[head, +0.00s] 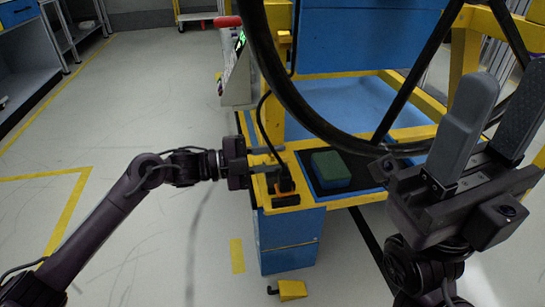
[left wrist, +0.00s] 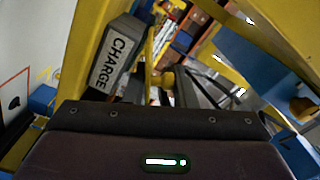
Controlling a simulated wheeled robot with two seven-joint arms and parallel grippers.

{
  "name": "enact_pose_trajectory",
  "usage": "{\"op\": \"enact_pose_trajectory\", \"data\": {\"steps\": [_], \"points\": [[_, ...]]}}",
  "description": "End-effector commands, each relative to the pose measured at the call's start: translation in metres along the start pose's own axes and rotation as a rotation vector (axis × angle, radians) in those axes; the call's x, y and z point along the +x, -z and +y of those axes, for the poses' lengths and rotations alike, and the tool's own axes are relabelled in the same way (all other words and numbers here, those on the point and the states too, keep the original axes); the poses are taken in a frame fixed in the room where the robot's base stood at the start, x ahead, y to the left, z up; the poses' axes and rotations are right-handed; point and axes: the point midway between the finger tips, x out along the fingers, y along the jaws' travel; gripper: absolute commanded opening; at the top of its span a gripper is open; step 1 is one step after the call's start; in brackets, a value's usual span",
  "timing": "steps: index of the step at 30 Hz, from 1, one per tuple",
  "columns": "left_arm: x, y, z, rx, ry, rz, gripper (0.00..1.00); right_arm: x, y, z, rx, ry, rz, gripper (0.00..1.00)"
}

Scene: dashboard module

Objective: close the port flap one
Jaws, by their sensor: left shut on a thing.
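My left gripper (head: 268,180) reaches in from the left at the near left corner of the yellow frame. It is shut on a small dark piece with orange on it (head: 286,184), where a black cable comes down. The fingers hide part of this piece, and I cannot tell whether it is the port flap. In the left wrist view, a grey block with a white CHARGE label (left wrist: 110,65) is at the upper left, and a yellow knob (left wrist: 168,79) is near the middle. My right gripper (head: 493,110) is open and empty, with its fingers pointing up at the right.
A black steering wheel (head: 290,95) arches in front of the blue and yellow dashboard stand (head: 290,235). A green and blue block (head: 330,169) lies on a dark pad. A yellow pedal (head: 291,290) is low on the floor. The floor at left is clear.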

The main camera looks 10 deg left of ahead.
Motion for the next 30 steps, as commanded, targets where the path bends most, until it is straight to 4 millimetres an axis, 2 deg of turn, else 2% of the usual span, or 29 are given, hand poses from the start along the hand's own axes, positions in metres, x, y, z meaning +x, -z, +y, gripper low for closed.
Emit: {"op": "enact_pose_trajectory", "data": {"steps": [1, 2, 6, 17, 20, 28, 30], "points": [[0.000, 0.000, -0.002, 0.003, 0.004, -0.001, 0.01, 0.000, 0.000, 0.000, 0.000, -0.001, 0.000, 0.45], [-0.001, 0.000, -0.002, 0.003, 0.004, -0.001, 0.25, 0.000, 0.000, 0.000, 0.000, -0.001, 0.000, 0.45], [0.000, 0.000, -0.002, 0.002, 0.003, -0.001, 0.42, -0.001, 0.000, 0.000, 0.001, -0.002, -0.001, 0.45], [0.000, -0.001, -0.004, -0.057, 0.001, -0.001, 0.42, 0.002, -0.001, 0.001, 0.002, -0.005, -0.007, 0.45], [0.001, -0.002, -0.011, -0.163, 0.002, 0.000, 0.42, 0.009, -0.001, 0.002, 0.002, -0.005, -0.006, 0.45], [0.001, -0.017, -0.027, -0.628, 0.005, 0.003, 0.42, 0.017, -0.001, 0.002, 0.001, -0.004, -0.005, 0.45], [-0.017, -0.017, -0.027, -0.629, 0.001, -0.005, 0.42, 0.024, -0.001, 0.003, 0.001, -0.004, -0.004, 0.45]]}}
